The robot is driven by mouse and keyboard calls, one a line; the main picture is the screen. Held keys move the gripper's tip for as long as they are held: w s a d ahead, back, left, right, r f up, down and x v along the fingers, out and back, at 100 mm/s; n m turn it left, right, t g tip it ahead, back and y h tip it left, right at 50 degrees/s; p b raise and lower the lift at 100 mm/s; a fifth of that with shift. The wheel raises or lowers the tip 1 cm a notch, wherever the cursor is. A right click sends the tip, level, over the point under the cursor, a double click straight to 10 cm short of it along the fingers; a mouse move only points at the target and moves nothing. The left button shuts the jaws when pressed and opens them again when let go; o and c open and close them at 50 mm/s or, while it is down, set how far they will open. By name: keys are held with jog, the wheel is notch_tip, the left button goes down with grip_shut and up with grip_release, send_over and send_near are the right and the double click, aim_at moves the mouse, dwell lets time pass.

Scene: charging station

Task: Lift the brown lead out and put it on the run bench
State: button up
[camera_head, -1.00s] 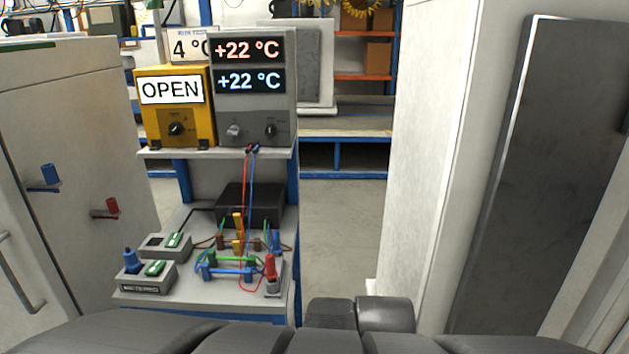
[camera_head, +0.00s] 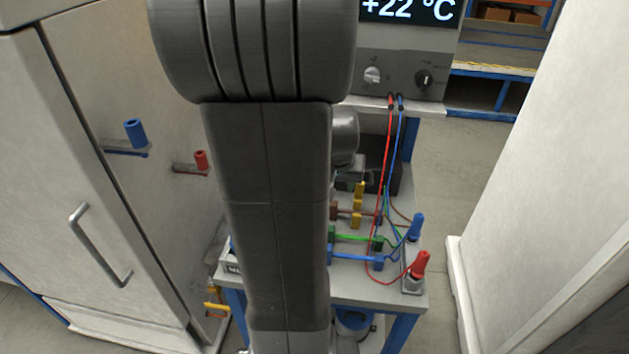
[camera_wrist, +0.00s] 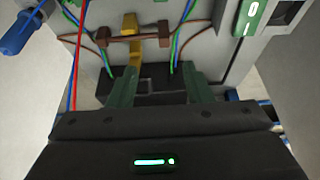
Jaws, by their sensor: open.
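The brown lead (camera_head: 345,212) lies on the grey bench top (camera_head: 400,298), its left end close to my arm's edge. In the wrist view the brown lead (camera_wrist: 140,38) spans between two brown plugs, and a yellow lead (camera_wrist: 131,60) crosses it. I cannot tell which lies on top. My gripper (camera_wrist: 161,82) is open and empty. In the wrist view its two greenish fingers are just below the brown lead, apart from it, with a black box behind them. In the head view my arm hides most of the gripper.
Green (camera_head: 357,239) and blue (camera_head: 352,257) leads lie nearer on the bench. Blue (camera_head: 416,227) and red (camera_head: 420,264) plugs stand at its right. Thin red and blue wires hang from the meter (camera_head: 404,70). White cabinets stand left (camera_head: 90,190) and right (camera_head: 540,190).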

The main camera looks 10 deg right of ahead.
jog(key=shift+w+r+x, duration=0.1)
jog(key=shift+w+x, duration=0.15)
jog(key=shift+x, duration=2.1)
jog(key=shift+w+r+x, duration=0.1)
jog(key=shift+w+x, duration=0.15)
jog(key=shift+x, duration=2.05)
jog(key=shift+w+r+x, duration=0.1)
jog(key=shift+w+x, duration=0.15)
jog(key=shift+x, duration=2.1)
jog(key=shift+a, duration=0.1)
grip_shut()
jog(key=shift+r, duration=0.1)
